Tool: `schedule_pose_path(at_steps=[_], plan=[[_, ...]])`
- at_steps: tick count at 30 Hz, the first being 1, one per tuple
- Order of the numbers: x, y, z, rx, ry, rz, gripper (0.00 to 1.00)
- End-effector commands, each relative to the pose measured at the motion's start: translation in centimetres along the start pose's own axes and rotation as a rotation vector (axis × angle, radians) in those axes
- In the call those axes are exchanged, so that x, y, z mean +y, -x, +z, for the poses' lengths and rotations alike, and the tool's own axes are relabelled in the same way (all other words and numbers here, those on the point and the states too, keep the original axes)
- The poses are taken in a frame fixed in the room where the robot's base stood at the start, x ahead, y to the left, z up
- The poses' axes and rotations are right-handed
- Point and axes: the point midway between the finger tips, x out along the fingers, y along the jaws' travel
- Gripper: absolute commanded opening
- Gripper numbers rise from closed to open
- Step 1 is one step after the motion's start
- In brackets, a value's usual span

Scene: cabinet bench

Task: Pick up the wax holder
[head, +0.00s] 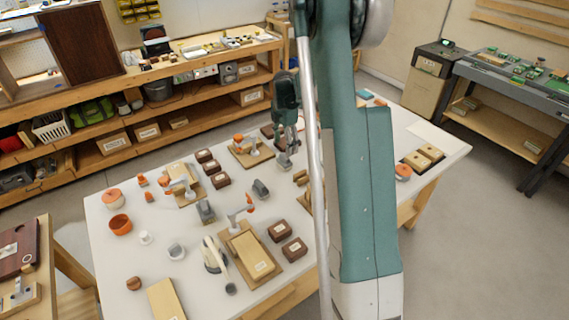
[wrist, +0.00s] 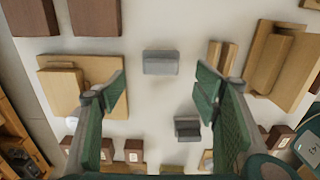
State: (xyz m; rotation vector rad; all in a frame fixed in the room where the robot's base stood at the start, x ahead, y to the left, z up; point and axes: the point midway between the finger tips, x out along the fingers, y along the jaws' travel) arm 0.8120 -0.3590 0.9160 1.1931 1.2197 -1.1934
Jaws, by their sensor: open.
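I cannot tell for certain which thing is the wax holder. A small grey block-like piece (wrist: 161,62) lies beyond and between my open fingertips in the wrist view. A second, darker grey piece (wrist: 187,130) shows lower down between the fingers. In the head view two grey pieces stand on the white table, one near the middle (head: 261,188) and one further left (head: 206,211). My gripper (head: 286,155) hangs over the far middle part of the table; its green-padded fingers (wrist: 163,92) are apart, with nothing held between them.
The white table (head: 115,260) holds wooden boards with orange-and-white clamps (head: 248,208), dark brown boxes (head: 279,232) and an orange pot (head: 120,224). A wooden board (wrist: 75,85) lies left of my fingers, another stack (wrist: 285,65) right.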

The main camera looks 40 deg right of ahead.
Motion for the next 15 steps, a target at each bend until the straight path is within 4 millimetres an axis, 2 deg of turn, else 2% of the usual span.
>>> schedule_pose_path(at_steps=[10,15], plan=[[0.0,-2.2,0.0,0.000,-0.001,0.000,0.61],[0.0,-2.6,0.0,0.000,-0.001,0.000,0.61]])
